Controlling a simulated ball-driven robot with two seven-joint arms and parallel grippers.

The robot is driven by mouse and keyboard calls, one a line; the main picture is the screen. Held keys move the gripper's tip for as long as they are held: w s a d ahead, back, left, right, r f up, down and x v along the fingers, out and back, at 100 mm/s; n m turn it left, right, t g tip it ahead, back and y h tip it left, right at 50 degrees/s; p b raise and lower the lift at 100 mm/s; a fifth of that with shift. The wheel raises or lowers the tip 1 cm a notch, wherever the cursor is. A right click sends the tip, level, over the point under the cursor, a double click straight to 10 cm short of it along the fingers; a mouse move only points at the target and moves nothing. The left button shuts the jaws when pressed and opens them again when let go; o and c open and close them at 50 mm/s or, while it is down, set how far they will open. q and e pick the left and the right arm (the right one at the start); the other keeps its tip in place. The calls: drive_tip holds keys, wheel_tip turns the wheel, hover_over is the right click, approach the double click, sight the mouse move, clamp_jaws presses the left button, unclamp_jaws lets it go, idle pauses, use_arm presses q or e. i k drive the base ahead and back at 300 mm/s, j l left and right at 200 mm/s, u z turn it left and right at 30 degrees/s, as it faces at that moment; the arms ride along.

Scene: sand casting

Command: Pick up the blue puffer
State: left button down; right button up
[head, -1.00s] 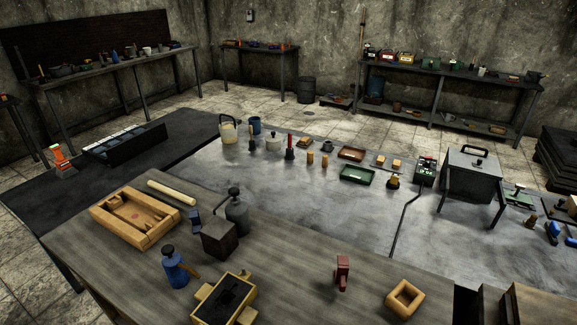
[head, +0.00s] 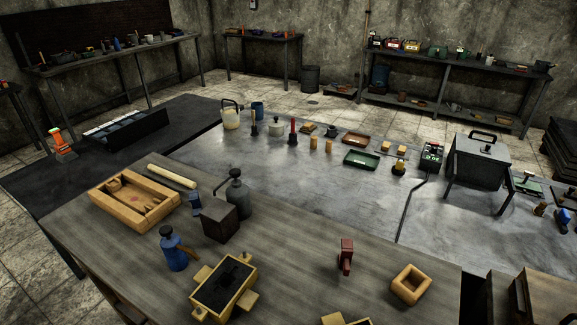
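A blue bottle-shaped thing (head: 173,254) with a dark round top stands upright on the near wooden bench (head: 300,235), left of centre; it looks like the blue puffer. A smaller dark blue object (head: 196,203) stands farther back, beside a dark block (head: 220,224). Neither of my grippers is in view.
A wooden frame (head: 103,202) lies behind the bottle, a flask with black sand (head: 222,284) in front-right. A grey sprayer-like can (head: 238,200) stands behind the dark block. The bench between the flask and the red tool (head: 346,254) is clear.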

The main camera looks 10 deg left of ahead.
sight(174, 250)
drive_tip(key=j+u, duration=0.25)
drive_tip(key=u, duration=0.25)
drive_tip(key=k+j+u, duration=0.1)
drive_tip(key=j+u, duration=0.35)
drive_tip(key=l, duration=0.1)
